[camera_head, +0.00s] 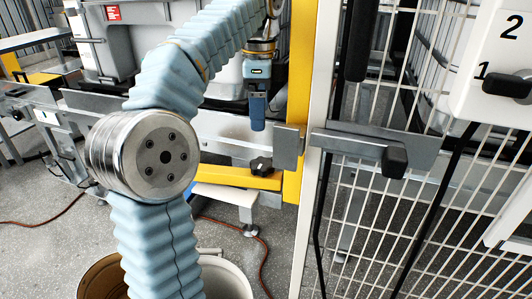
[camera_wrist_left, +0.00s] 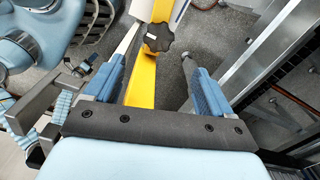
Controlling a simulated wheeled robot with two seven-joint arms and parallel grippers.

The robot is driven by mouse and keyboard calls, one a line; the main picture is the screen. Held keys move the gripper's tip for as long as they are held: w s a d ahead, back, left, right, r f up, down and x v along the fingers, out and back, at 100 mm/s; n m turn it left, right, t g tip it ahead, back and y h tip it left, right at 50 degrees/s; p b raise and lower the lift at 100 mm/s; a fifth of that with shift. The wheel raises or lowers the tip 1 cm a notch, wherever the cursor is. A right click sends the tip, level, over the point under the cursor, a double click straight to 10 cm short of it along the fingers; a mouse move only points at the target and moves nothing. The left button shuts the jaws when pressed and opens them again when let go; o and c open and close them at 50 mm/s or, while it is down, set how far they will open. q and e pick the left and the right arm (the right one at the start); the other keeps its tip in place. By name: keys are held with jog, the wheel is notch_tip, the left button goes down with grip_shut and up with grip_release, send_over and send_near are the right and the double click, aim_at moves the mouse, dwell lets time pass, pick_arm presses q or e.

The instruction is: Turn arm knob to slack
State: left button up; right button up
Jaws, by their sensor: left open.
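A black star-shaped knob (camera_head: 261,166) sits on a yellow arm (camera_head: 238,178) beside a yellow upright post. The knob also shows in the left wrist view (camera_wrist_left: 157,38), ahead of the fingers and roughly between their lines. My left gripper (camera_head: 258,126) points down above the knob, apart from it. In the left wrist view its two blue fingers (camera_wrist_left: 153,62) are spread with nothing between them but the view of the yellow arm and floor. How far the knob is turned cannot be told. My right gripper does not show.
A wire mesh fence (camera_head: 370,225) with a grey latch bar (camera_head: 345,145) stands right of the yellow post. A white box (camera_head: 500,65) marked 1 and 2 with a black handle hangs on it. A grey tote (camera_head: 125,45) is behind my arm. A white bucket (camera_head: 225,278) stands below.

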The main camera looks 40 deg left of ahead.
aim_at(260, 163)
pick_arm(q)
notch_tip(260, 163, down, 13)
jog(key=shift+r, duration=0.15)
jog(key=c, duration=1.1)
jog(key=shift+o, duration=0.2)
